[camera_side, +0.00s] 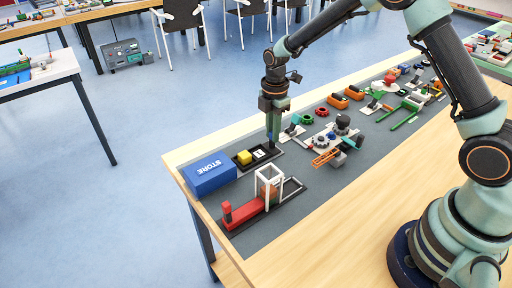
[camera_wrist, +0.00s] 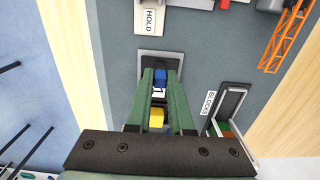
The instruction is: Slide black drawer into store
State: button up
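The black drawer (camera_side: 243,166) is a low open tray lying on the grey mat. It holds a yellow block (camera_side: 244,157) and a white tile with a dark mark (camera_side: 259,154). The blue store (camera_side: 210,173), lettered STORE, stands just left of the drawer in the side view. My gripper (camera_side: 273,143) points down at the drawer's right end. In the wrist view my fingers (camera_wrist: 160,74) are apart, with a small blue piece (camera_wrist: 160,77) between their tips. I cannot tell whether they press on it. The yellow block (camera_wrist: 157,117) shows between the fingers.
An orange lattice piece (camera_side: 326,158) and several parts lie to the right. A HOLD label (camera_wrist: 149,18) and a BLOCKS label (camera_wrist: 211,103) show in the wrist view.

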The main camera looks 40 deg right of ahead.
jog(key=shift+a, duration=0.1)
grip_shut()
jog(key=shift+a, duration=6.35)
jog(key=o, duration=0.8)
grip_release()
jog(key=shift+o, duration=0.2)
notch_tip(320, 180, up, 7)
